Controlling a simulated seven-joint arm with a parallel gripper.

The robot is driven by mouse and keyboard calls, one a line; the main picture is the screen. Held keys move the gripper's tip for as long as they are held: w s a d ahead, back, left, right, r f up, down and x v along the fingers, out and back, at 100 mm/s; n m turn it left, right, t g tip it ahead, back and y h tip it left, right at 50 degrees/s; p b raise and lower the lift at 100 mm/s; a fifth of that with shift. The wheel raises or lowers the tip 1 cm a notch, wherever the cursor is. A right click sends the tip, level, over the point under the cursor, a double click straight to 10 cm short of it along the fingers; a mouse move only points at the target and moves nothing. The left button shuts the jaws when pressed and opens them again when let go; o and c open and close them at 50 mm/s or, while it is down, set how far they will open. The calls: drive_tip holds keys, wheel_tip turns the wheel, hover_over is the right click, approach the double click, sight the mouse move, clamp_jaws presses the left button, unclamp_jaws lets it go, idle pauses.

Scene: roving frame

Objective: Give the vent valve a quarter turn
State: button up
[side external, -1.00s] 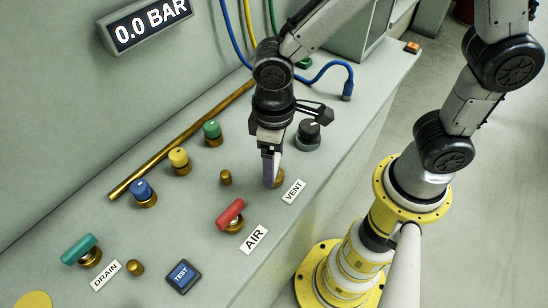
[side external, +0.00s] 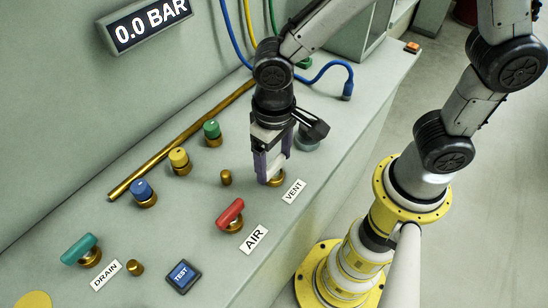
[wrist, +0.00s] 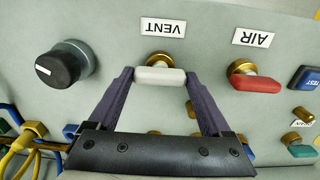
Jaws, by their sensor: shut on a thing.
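My gripper (wrist: 158,80) is shut on the handle, one purple finger at each end of the bar. In the side view my gripper (side external: 271,166) points down at the panel over the valve. In the wrist view the handle lies across the picture, roughly parallel to the VENT label (wrist: 163,28).
The red AIR valve (side external: 230,214) is close by on the left. A dark round knob (wrist: 60,65) is on the other side. Blue, yellow and green knobs, a brass pipe (side external: 165,150) and the TEST button (side external: 184,276) stand further off. The display (side external: 148,22) reads 0.0 BAR.

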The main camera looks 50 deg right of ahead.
sight(274, 163)
drive_tip(key=shift+r, duration=0.1)
drive_tip(key=o, duration=1.2)
drive_tip(key=shift+c, duration=0.2)
wheel_tip(274, 163, up, 14)
